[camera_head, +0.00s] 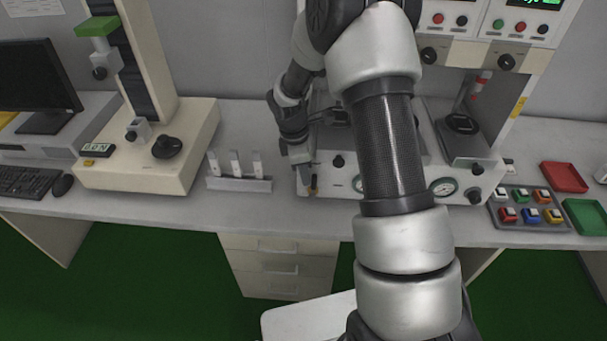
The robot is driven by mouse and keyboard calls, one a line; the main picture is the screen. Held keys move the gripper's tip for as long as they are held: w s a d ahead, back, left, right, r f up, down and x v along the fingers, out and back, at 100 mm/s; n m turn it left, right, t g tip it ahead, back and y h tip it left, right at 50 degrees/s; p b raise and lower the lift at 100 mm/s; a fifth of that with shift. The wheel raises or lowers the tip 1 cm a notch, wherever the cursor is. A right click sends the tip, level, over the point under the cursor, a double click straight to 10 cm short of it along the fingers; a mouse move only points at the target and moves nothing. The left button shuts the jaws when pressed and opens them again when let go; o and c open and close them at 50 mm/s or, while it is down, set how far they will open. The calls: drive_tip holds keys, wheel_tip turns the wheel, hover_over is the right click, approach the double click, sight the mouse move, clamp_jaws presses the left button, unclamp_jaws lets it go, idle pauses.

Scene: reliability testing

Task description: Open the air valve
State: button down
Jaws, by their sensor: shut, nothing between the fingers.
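My gripper (306,185) is small in view at the left front corner of the white bench machine (333,183), pointing down. It is shut, with nothing seen between its fingers. A small orange-brown part (315,184) shows right beside the fingertips, on or near the machine's front panel. It may be the air valve, but it is too small and too covered by my gripper to be sure. I cannot tell whether the fingers touch it. My arm hides the panel's middle.
A rack with white upright pieces (239,184) stands left of my gripper. A tester with a column (148,170) is farther left. At right are a tray of coloured blocks (548,222), a red tray (563,177) and a green tray (587,216). Bare tabletop lies along the front edge.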

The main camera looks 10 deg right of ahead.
drive_tip(key=d, duration=0.2)
drive_tip(key=shift+s+d+r+p, duration=0.1)
drive_tip(key=shift+s+d+p, duration=0.2)
drive_tip(key=shift+s+p, duration=0.1)
drive_tip(key=shift+s+d+f, duration=0.2)
drive_tip(key=shift+s+d, duration=0.05)
drive_tip(key=shift+d, duration=0.5)
drive_tip(key=shift+s+d+f, duration=0.15)
drive_tip(key=shift+s+d, duration=0.1)
drive_tip(key=shift+d, duration=0.5)
wheel_tip(320, 180, up, 17)
drive_tip(key=a, duration=0.2)
drive_tip(key=shift+r+p, duration=0.15)
drive_tip(key=shift+p, duration=0.25)
drive_tip(key=shift+s+r, duration=0.1)
drive_tip(key=shift+s, duration=0.05)
